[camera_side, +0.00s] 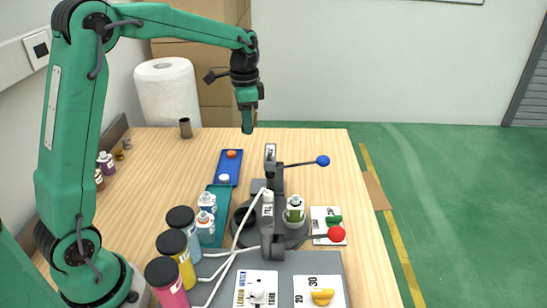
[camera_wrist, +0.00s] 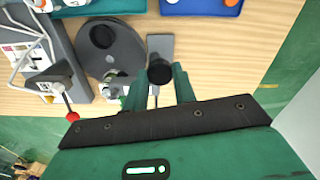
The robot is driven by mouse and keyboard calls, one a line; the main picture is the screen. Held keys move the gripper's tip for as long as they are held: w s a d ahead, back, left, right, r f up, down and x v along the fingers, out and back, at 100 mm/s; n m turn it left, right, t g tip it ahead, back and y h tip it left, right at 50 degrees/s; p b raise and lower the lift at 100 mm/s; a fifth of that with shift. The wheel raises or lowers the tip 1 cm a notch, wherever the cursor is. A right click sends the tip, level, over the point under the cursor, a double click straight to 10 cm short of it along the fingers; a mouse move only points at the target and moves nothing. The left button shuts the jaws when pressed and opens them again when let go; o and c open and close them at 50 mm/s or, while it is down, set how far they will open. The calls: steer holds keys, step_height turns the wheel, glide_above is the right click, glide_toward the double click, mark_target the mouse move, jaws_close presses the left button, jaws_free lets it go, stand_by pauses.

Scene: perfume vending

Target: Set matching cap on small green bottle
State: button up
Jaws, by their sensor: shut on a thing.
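The small green bottle (camera_side: 295,214) stands upright in a round seat on the dark grey turntable, with a white label. In the side view my gripper (camera_side: 247,131) hangs above the far part of the table, behind and left of the bottle, well apart from it. In the wrist view my gripper (camera_wrist: 158,86) has its green fingers on both sides of a dark round cap (camera_wrist: 160,72), and it is shut on that cap. The cap is not clear in the side view.
Two lever presses with a blue knob (camera_side: 322,161) and a red knob (camera_side: 336,234) stand by the turntable (camera_wrist: 125,52). A blue tray (camera_side: 224,171) holds an orange and a white cap. A teal tray (camera_side: 216,238) holds small bottles. The table's far right is clear.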

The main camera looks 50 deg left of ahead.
step_height(320, 180, up, 2)
steer(key=shift+r, duration=0.1)
steer(key=s+d, duration=0.1)
steer(key=d, duration=1.8)
glide_toward(296, 197)
steer(key=shift+f, duration=0.25)
steer(key=shift+f, duration=0.2)
steer(key=shift+f, duration=2.5)
steer(key=shift+f, duration=0.75)
stand_by(0.4)
